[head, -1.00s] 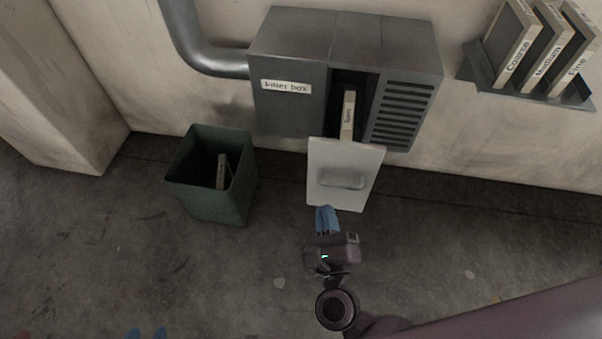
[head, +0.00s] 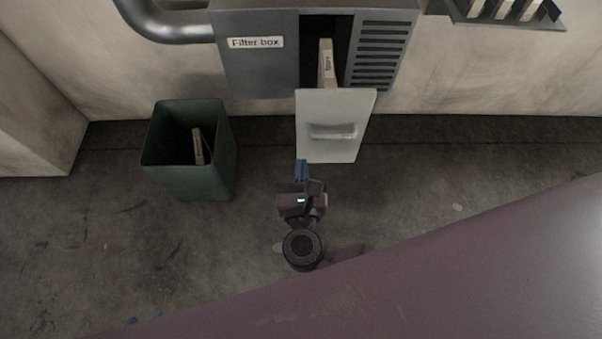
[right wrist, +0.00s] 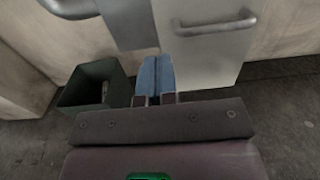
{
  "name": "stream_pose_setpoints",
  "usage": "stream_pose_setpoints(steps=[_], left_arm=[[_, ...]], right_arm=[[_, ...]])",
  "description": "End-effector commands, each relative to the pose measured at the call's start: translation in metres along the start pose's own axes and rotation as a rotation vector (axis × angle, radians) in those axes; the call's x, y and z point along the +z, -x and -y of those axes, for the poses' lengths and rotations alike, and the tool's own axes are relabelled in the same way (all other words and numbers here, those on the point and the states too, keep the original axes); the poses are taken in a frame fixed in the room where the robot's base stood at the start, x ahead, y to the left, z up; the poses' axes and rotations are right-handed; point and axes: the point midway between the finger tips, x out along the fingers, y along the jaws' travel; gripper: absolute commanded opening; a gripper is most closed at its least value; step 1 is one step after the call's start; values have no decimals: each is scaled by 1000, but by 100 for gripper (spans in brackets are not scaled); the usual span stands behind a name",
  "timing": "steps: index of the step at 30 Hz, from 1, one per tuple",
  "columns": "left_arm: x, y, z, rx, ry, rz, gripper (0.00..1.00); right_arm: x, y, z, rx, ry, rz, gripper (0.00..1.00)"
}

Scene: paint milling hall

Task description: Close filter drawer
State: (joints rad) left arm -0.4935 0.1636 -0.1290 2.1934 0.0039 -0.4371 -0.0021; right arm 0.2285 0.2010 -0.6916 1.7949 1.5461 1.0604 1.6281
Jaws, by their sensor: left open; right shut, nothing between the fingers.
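The filter drawer is pulled out, with its pale front panel (head: 335,108) and bar handle (head: 332,131) standing out from the grey filter box (head: 258,66). A filter (head: 326,62) stands inside the drawer. My right gripper (head: 301,168) is shut and empty, just in front of the panel's lower left part in the head view. My left gripper (head: 143,319) barely shows at the bottom left, open, mostly hidden by my own arm.
A green bin (head: 188,150) with a used filter (head: 198,146) in it stands on the floor left of the drawer; it also shows in the right wrist view (right wrist: 92,88). A wall shelf (head: 510,22) holds filters at the upper right. Floor right of the drawer looks clear.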

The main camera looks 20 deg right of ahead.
Motion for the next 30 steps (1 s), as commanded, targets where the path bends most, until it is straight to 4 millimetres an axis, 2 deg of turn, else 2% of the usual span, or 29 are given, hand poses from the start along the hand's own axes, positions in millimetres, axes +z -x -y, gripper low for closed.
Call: stream_pose_setpoints(steps=[9,15,21,30], left_arm=[[3,0,0,0,-2,5,43],[4,-1,0,0,-4,6,43],[2,-1,0,0,-6,2,43],[1,-1,0,0,-7,-1,43]], right_arm=[[1,-58,0,1,2,4,0],[0,-84,0,0,3,2,0],[0,-96,0,1,1,1,0],[0,-98,0,0,1,0,0]])
